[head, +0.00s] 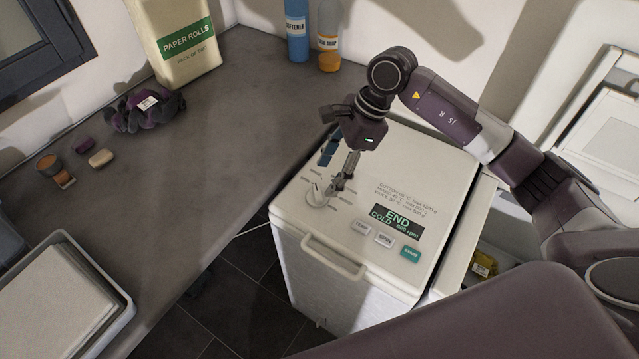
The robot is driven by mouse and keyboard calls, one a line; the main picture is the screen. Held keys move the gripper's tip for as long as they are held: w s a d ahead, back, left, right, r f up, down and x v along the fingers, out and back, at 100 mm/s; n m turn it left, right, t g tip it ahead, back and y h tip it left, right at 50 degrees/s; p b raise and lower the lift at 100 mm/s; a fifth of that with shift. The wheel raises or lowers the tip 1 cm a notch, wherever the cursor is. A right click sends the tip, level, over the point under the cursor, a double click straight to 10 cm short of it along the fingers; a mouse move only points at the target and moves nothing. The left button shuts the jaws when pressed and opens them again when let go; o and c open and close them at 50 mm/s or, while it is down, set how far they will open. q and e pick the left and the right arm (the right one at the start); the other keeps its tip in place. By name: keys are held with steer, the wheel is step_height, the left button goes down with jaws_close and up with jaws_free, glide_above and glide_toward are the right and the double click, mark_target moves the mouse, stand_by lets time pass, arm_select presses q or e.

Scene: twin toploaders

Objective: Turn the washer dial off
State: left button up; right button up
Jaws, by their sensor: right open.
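The washer (345,290) is a white toploader in the middle of the head view. Its round white dial (317,197) sits near the left front corner of the top, with marks around it. My right gripper (332,176) points down just behind and above the dial with its fingers apart. One fingertip is close to the dial; I cannot tell whether it touches. The fingers partly hide the dial's right side, and its pointer position is not clear. The display (397,222) reads "END" and "COLD 800 rpm". My left gripper is not in view.
Beside the display are two pale buttons (384,239) and a teal one (411,252). A handle (333,257) juts from the washer's front. A grey counter (225,110) runs along the left, with bottles (297,35) behind. A second white machine (605,125) stands right.

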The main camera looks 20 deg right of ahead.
mark_target(318, 191)
steer(key=shift+p+x, duration=0.7)
steer(key=shift+x, duration=2.1)
steer(key=c, duration=1.2)
